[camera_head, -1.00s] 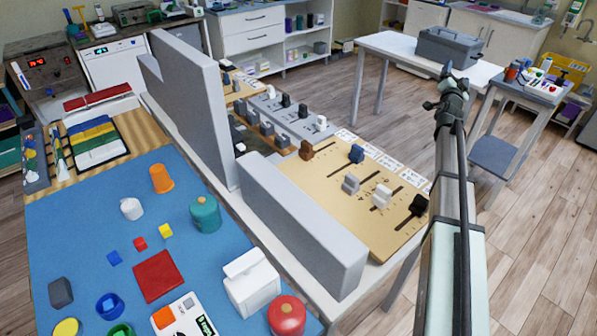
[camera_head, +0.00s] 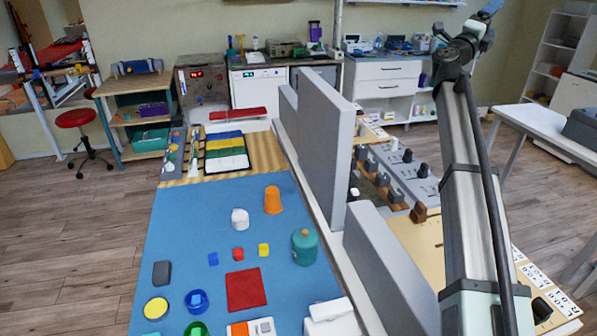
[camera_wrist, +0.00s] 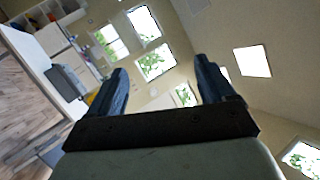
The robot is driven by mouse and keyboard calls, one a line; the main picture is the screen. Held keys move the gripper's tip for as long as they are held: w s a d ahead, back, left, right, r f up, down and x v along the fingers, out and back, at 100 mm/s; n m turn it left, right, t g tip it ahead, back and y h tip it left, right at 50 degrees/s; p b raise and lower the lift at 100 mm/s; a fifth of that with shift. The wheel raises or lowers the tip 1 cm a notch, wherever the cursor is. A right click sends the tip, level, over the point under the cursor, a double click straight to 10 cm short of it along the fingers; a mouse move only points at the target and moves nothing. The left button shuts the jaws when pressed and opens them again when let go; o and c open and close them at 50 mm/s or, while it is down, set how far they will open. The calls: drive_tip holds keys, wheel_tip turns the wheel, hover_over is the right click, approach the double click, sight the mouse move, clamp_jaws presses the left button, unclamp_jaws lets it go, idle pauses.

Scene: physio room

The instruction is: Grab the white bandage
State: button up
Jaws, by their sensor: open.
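A small white rounded object (camera_head: 240,218), which looks like the white bandage, sits on the blue mat (camera_head: 180,225) in the head view. It is left of an orange cup (camera_head: 272,200) and nothing touches it. My gripper (camera_head: 490,10) is raised high at the upper right of the head view, far from the mat. In the wrist view its two dark blue fingers (camera_wrist: 160,75) are spread apart with nothing between them. The wrist view points at the ceiling and windows and does not show the bandage.
Tall grey walls (camera_head: 318,135) stand between the mat and a board of knobs and sliders. A teal canister (camera_head: 304,247), small coloured cubes, a red square (camera_head: 245,289) and a white box (camera_head: 331,318) share the mat. The mat's upper left is clear.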

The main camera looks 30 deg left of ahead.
drive_tip(key=s+a+r+n+t+y, duration=0.15)
drive_tip(key=a+n+y, duration=0.5)
drive_tip(key=a, duration=0.65)
drive_tip(key=s+a+r+n+t+y, duration=0.1)
drive_tip(key=s+a+r+n+y, duration=0.15)
drive_tip(key=a+n+y, duration=0.7)
drive_tip(key=s+a+f+n+g+y, duration=0.3)
drive_tip(key=s+a+f+n+g, duration=0.3)
drive_tip(key=a, duration=0.5)
drive_tip(key=s+a+f+n+g+y, duration=0.35)
drive_tip(key=a+f+n+g, duration=0.2)
drive_tip(key=a+f, duration=0.4)
drive_tip(key=s+a+f+n+g+y, duration=0.2)
drive_tip(key=s+a+f+n+g, duration=0.3)
drive_tip(key=a, duration=0.8)
drive_tip(key=n+g+h, duration=0.7)
drive_tip(key=n+h, duration=0.5)
drive_tip(key=h, duration=0.3)
hover_over(240, 215)
wheel_tip(240, 215, down, 29)
drive_tip(key=shift+m+y, duration=0.25)
drive_tip(key=f, duration=0.8)
drive_tip(key=shift+w+a+f, duration=0.1)
drive_tip(key=shift+w+a, duration=0.05)
drive_tip(key=shift+a, duration=0.05)
drive_tip(key=shift+d+f, duration=0.15)
drive_tip(key=shift+f, duration=1.2)
drive_tip(key=shift+d+f, duration=0.15)
drive_tip(key=shift+f, duration=1.2)
